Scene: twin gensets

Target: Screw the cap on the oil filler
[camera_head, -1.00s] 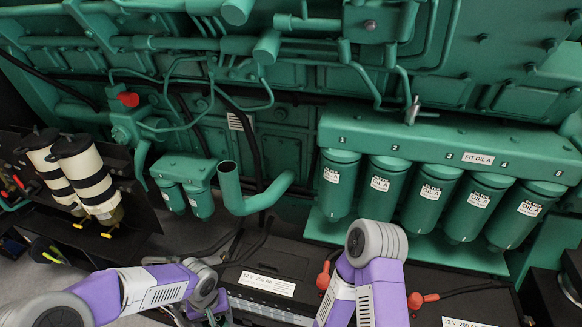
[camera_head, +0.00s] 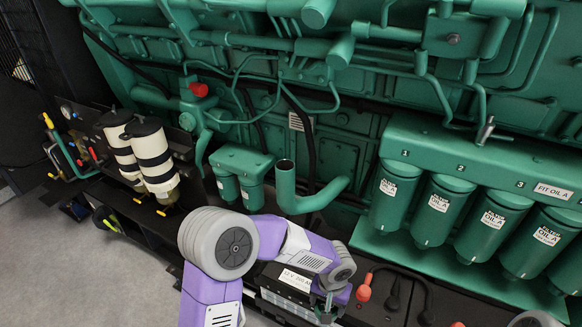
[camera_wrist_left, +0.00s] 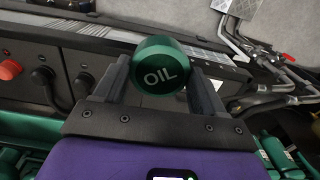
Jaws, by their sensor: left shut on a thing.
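The oil filler (camera_head: 287,185) is a green bent pipe with a dark open mouth facing up, in the middle of the head view. No cap sits on it. My left gripper (camera_wrist_left: 160,85) is shut on the round green cap (camera_wrist_left: 161,65), whose face reads OIL in the left wrist view. In the head view my left gripper (camera_head: 328,304) is low, below and right of the filler mouth, apart from it and in front of the battery. The cap is hard to make out there. My right gripper is out of view.
Two small green filters (camera_head: 241,178) hang just left of the filler. Large oil filters (camera_head: 396,195) stand in a row at right. Black-and-cream canisters (camera_head: 152,160) are at left. A battery (camera_head: 285,285) and a red terminal cover (camera_head: 364,288) lie below. Open floor is at lower left.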

